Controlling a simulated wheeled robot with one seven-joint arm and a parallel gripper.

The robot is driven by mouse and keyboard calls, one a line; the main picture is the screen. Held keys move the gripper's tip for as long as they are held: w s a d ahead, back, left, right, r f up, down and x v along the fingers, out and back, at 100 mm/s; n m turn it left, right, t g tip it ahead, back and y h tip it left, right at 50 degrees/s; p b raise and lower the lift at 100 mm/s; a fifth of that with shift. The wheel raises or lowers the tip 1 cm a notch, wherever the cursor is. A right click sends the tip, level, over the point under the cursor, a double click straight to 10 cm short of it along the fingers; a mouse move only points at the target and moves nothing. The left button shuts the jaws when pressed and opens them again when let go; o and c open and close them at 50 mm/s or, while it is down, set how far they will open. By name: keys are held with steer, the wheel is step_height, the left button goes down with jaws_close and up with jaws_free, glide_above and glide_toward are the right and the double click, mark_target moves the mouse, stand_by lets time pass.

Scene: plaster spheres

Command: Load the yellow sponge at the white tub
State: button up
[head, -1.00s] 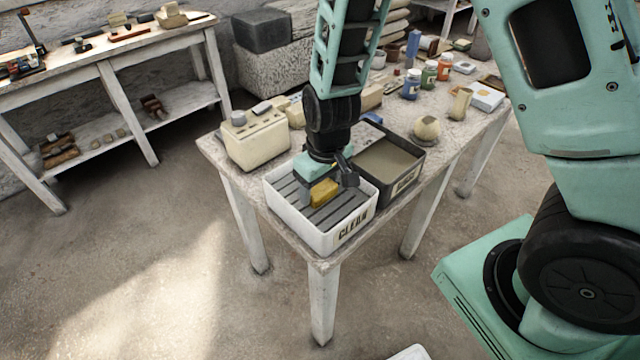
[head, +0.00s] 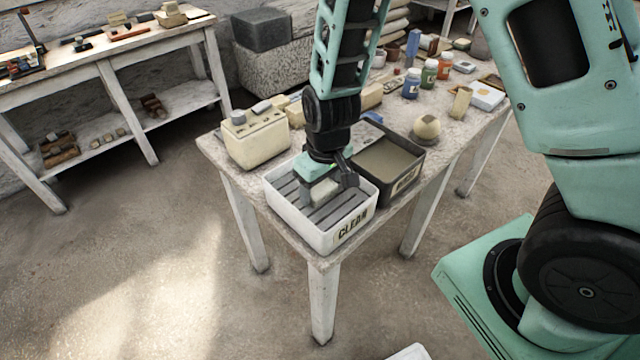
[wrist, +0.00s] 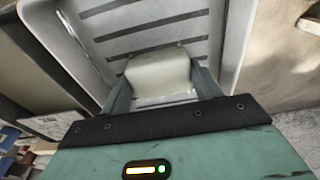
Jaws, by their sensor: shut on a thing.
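The white tub (head: 296,220), marked CLEAN, stands at the near corner of the table, with grey slats across its inside. My gripper (head: 332,188) points down into the tub and is shut on the sponge (head: 323,193). The sponge looks pale cream-grey, not yellow. In the wrist view the sponge (wrist: 160,72) sits between the two fingers of my gripper (wrist: 162,88), over the slats, inside the walls of the tub (wrist: 234,42). Whether its underside touches the slats is hidden.
A dark tub (head: 408,182) with a grey-brown fill stands right beside the white one. A cream box (head: 255,143) stands to the left behind it. A plaster ball (head: 427,128) and several paint jars stand further back on the right.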

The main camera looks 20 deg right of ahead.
mark_target(320, 186)
steer(key=shift+r, duration=0.1)
step_height(320, 186, up, 7)
steer(key=p, duration=0.6)
steer(key=shift+p, duration=0.3)
stand_by(0.8)
